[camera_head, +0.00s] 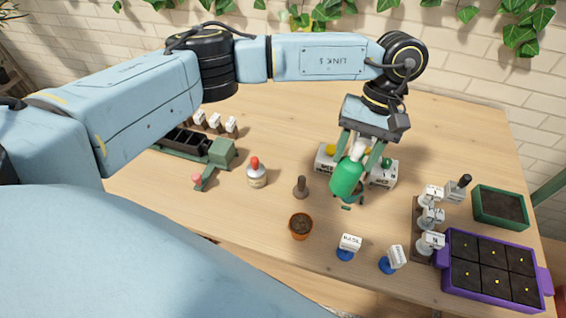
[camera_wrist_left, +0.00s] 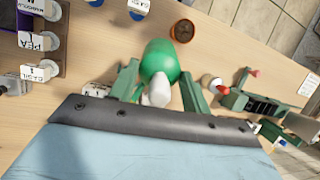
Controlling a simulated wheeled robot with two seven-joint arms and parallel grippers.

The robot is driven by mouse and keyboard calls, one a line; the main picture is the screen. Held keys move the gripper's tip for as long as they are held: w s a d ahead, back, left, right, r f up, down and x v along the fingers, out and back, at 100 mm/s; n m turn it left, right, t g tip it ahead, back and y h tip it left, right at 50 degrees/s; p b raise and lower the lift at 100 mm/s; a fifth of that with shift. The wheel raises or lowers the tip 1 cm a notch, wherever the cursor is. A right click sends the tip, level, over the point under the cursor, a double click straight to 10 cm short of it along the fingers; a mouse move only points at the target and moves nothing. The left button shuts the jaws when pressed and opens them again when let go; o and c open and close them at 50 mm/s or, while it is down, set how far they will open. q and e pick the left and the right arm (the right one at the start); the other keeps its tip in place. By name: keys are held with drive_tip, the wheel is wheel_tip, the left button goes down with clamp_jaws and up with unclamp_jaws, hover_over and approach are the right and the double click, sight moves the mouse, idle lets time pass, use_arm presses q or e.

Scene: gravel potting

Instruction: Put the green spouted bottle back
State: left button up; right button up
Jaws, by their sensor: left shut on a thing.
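The green spouted bottle (camera_head: 346,180) is held in my left gripper (camera_head: 357,160), one finger on each side of it. It is tilted, with its white spout (camera_head: 357,150) toward the gripper's palm and its green body toward the front of the table. In the left wrist view the bottle (camera_wrist_left: 160,60) sits between the green fingers of the left gripper (camera_wrist_left: 158,82). Its base hides part of the table, and I cannot tell whether it touches the surface. My right gripper is not in view.
A white labelled holder (camera_head: 384,174) stands behind the bottle, partly hidden. A dark stamp-like tool (camera_head: 301,188), a terracotta pot (camera_head: 300,226) and a red-tipped white bottle (camera_head: 256,174) stand left. Labelled tags, a purple tray (camera_head: 446,276) and a green planter (camera_head: 478,208) are right.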

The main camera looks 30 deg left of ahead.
use_arm(q)
drive_tip(key=w+a+f+n+t, duration=0.1)
drive_tip(key=w+a+n+t, duration=0.1)
drive_tip(key=a+n, duration=0.65)
drive_tip(key=w+a+f+n+t, duration=0.2)
drive_tip(key=a+n, duration=0.3)
drive_tip(key=a, duration=0.6)
drive_tip(key=shift+h, duration=0.3)
drive_tip(key=f, duration=1)
drive_tip(key=shift+s+a, duration=0.1)
drive_tip(key=shift+a, duration=0.1)
drive_tip(key=shift+r, duration=0.1)
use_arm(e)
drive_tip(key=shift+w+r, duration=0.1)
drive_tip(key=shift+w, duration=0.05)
use_arm(q)
drive_tip(key=o, duration=0.4)
drive_tip(key=shift+f, duration=0.25)
drive_tip(key=o, duration=0.4)
drive_tip(key=shift+o, duration=0.2)
